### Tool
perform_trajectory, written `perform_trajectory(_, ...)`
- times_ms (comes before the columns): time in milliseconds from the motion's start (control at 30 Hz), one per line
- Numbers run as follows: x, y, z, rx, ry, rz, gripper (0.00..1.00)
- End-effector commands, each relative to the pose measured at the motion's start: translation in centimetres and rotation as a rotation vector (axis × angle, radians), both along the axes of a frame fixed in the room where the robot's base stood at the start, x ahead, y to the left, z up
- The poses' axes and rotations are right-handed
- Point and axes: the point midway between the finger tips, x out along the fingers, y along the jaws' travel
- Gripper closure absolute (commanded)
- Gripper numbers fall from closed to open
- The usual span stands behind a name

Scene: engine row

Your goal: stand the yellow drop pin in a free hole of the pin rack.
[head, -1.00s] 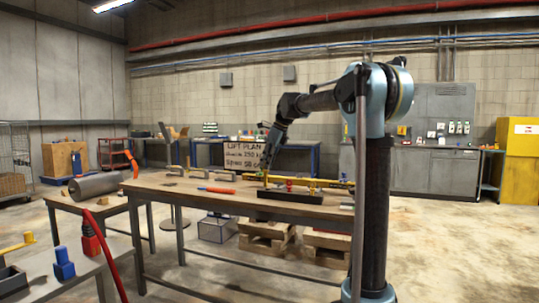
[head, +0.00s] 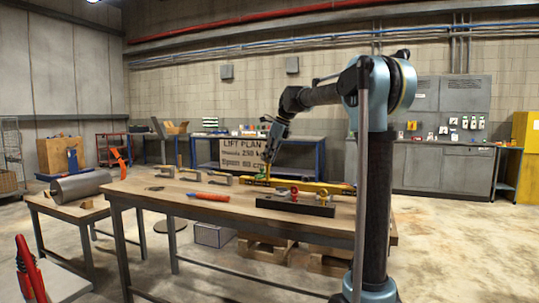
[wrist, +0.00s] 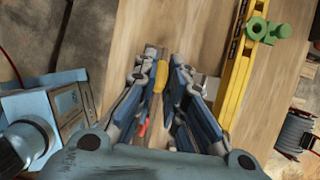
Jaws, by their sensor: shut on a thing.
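My gripper (wrist: 163,72) is shut on the yellow drop pin (wrist: 159,79), which shows between its fingers in the wrist view. In the head view my gripper (head: 268,160) hangs over the far side of the workbench; the pin is too small there to make out clearly. The pin rack (head: 296,206) appears to be the long dark bar near the bench's front edge, with red and yellow pins standing in it. It lies to the right of and nearer than my gripper. Its free holes cannot be made out.
A yellow beam (wrist: 237,75) with a green fitting (wrist: 268,31) lies beside my gripper. A grey cylinder (head: 80,186) sits on the lower table.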

Motion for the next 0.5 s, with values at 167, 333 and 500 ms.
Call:
perform_trajectory(167, 0.0, 0.0, 0.0, 0.000, 0.000, 0.000, 1.00)
perform_trajectory(333, 0.0, -0.1, 0.2, 0.000, 0.000, -0.002, 1.00)
perform_trajectory(500, 0.0, -0.2, 1.6, 0.000, 0.001, -0.002, 1.00)
